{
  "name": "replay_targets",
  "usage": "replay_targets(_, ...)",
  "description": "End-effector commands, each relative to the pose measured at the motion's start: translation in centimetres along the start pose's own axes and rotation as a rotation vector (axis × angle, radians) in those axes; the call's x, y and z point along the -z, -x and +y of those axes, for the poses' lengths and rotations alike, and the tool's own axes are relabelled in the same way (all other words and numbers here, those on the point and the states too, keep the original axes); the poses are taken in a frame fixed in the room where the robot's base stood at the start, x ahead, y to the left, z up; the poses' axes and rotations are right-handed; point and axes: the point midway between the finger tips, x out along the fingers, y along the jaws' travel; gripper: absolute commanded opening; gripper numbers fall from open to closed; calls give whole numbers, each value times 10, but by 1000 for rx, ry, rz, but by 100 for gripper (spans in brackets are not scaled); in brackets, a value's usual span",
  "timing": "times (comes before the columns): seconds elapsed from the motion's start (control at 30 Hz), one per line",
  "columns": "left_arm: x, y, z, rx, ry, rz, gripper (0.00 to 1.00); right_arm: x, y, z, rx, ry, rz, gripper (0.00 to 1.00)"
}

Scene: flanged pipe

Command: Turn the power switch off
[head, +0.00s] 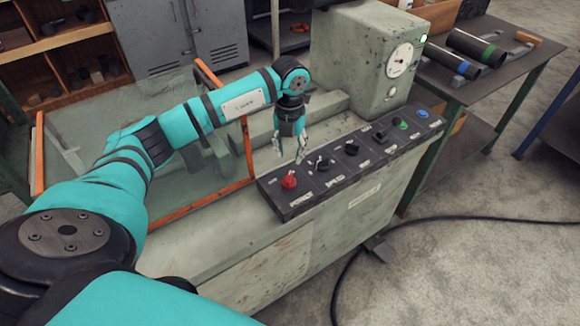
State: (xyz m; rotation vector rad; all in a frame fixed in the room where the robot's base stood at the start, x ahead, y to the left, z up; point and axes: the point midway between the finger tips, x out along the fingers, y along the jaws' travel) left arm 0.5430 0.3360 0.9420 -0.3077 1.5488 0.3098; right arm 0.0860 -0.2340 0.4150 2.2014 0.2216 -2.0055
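The red power switch (289,182) is a knob at the left end of the black control panel (300,204) on the grey-green machine. The label below it is too small to read surely. My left gripper (290,154) points down just above and behind the red switch, with its two fingers apart and nothing between them. It looks apart from the switch, though the exact gap is hard to judge. My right gripper is not in view.
Along the panel sit a black knob (322,163), another black knob (351,147), a green button (403,125) and a blue button (422,113). An orange-framed clear guard (246,150) stands left of the gripper. A table (470,85) at right bears pipes. A cable crosses the floor.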

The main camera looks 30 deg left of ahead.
Motion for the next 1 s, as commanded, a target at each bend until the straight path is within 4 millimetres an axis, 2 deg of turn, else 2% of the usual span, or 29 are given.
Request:
replay_targets(0.1, 2, -26, 0, -1, 1, 5, 35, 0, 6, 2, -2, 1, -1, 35)
replay_targets(0.33, 1, -62, -1, 1, 0, 3, 35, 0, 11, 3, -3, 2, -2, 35)
replay_targets(0.5, 0, -73, 0, 1, -1, 1, 35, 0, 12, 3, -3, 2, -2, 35)
replay_targets(0.77, 0, -75, -1, 1, -2, 0, 35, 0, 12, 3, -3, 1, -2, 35)
replay_targets(0.83, 0, -75, -1, 1, -1, 0, 29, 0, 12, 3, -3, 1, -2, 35)
replay_targets(1.0, 0, -75, -1, 1, -1, 0, 7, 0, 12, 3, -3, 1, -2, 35)
